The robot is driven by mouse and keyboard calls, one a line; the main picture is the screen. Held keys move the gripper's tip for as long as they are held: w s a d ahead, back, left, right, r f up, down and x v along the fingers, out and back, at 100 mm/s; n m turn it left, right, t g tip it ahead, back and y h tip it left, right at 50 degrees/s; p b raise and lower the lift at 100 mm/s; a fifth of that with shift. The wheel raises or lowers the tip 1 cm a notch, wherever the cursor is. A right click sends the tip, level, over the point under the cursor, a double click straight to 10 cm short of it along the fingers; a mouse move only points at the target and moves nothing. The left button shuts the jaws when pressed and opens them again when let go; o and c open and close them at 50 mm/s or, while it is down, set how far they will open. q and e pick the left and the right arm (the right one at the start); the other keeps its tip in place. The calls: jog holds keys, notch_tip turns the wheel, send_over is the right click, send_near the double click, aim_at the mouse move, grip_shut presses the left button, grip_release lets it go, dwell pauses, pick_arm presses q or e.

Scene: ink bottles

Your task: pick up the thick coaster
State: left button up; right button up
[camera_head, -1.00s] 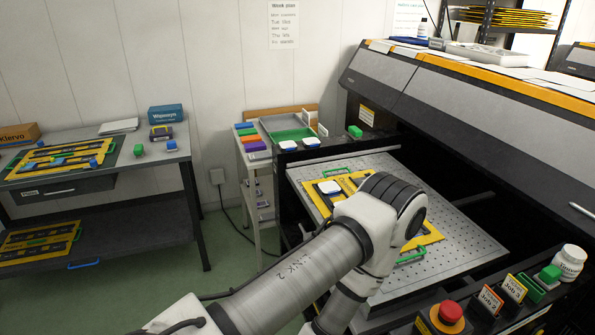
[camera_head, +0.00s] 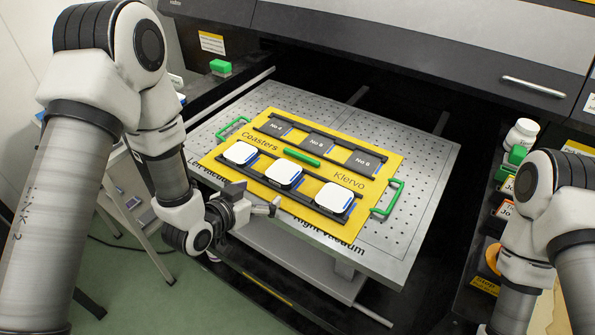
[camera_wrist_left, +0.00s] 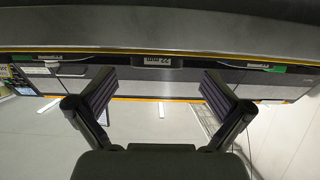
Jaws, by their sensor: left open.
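Three white-topped square coasters sit in the near row of a yellow jig board: a left one (camera_head: 240,153), a middle one (camera_head: 283,174) and a right one (camera_head: 333,198). Blue shows at their edges. I cannot tell surely which is the thick one. My left gripper (camera_head: 257,204) is open and empty, just off the board's near edge, below the left and middle coasters in the picture. In the left wrist view its two fingers (camera_wrist_left: 158,88) stand apart with nothing between them. My right arm shows at the right, but its gripper is out of view.
The yellow board (camera_head: 382,160) lies on a perforated metal plate (camera_head: 425,185). It has green handles (camera_head: 387,198) and a far row of dark numbered slots. A printer body (camera_head: 400,50) overhangs behind. A white bottle (camera_head: 521,135) stands at the right.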

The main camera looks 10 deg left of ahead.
aim_at(281, 173)
pick_arm(q)
jog(key=w, duration=0.1)
jog(key=w+d+r, duration=0.1)
jog(key=w, duration=0.1)
jog(key=shift+d+r+m+t+p, duration=0.25)
jog(key=shift+d+m+t+p, duration=0.05)
jog(key=shift+p, duration=0.1)
jog(key=p+x, duration=0.1)
jog(key=x, duration=0.4)
jog(key=shift+w+d, duration=0.1)
jog(key=shift+w, duration=0.2)
jog(key=shift+f, duration=0.1)
jog(key=shift+c, duration=0.4)
pick_arm(e)
jog(key=shift+s+r, duration=0.15)
jog(key=shift+r, duration=0.45)
jog(key=shift+s+r, duration=0.15)
jog(key=shift+r, duration=0.45)
pick_arm(q)
jog(key=c, duration=1.2)
